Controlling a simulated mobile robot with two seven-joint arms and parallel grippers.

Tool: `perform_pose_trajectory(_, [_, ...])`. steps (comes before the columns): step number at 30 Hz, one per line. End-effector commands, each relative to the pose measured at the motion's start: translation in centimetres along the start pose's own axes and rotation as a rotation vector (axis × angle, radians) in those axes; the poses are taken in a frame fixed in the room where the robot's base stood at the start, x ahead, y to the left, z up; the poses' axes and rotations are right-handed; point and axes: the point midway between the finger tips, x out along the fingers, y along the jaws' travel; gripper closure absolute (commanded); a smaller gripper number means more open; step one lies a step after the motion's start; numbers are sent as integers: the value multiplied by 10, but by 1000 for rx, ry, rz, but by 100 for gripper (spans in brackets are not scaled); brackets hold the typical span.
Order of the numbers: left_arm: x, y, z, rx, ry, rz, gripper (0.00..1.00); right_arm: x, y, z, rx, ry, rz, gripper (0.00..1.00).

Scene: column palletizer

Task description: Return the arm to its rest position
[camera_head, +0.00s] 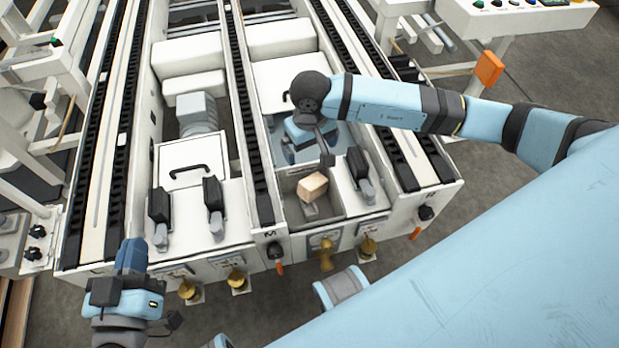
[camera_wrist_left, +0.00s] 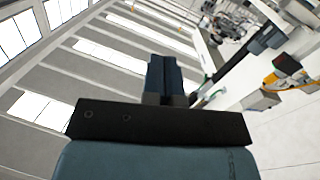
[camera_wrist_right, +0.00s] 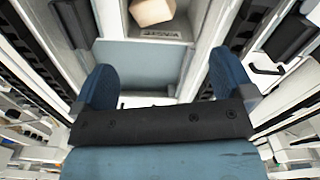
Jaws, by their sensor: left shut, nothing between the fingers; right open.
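My right arm reaches in from the right, and its gripper (camera_head: 304,134) is over the right-hand lane of the machine. In the right wrist view this gripper (camera_wrist_right: 164,75) has its two blue fingers spread wide with nothing between them. A small tan box (camera_head: 312,187) sits tilted in a recess just in front of the right gripper, apart from it. It also shows at the top of the right wrist view (camera_wrist_right: 152,12). My left gripper (camera_head: 131,254) is in front of the machine at the lower left. Its fingers are together and empty in the left wrist view (camera_wrist_left: 164,75).
The white machine (camera_head: 210,235) has black conveyor rails (camera_head: 240,95) running away from me. Black clamps (camera_head: 213,193) stand up near its front, and brass knobs (camera_head: 236,280) stick out from its front face. Open grey floor (camera_head: 560,80) lies at the right.

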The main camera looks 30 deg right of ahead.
Motion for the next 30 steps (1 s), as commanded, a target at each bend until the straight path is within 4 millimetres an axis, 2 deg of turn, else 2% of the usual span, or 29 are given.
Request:
perform_pose_trajectory(1, [-1,-1,2,2,-19,-7,100,-11,0,0,-1,2,1,0])
perform_pose_trajectory(3, [-1,-3,6,5,-40,-14,100,-21,0,0,-2,2,0,0])
perform_pose_trajectory(7, [-2,-6,10,9,-62,-22,100,-32,0,0,-1,0,1,0])
perform_pose_trajectory(24, [-3,-6,13,12,-71,-24,100,-35,-2,1,2,-3,-6,0])
perform_pose_trajectory(26, [-3,-6,13,12,-71,-24,100,-33,-9,6,13,-16,-37,0])
perform_pose_trajectory(28, [-2,-6,13,12,-71,-24,100,-29,-27,17,49,-49,-119,0])
perform_pose_trajectory(30, [-2,-7,13,12,-71,-24,100,-26,-58,37,121,-119,-256,0])
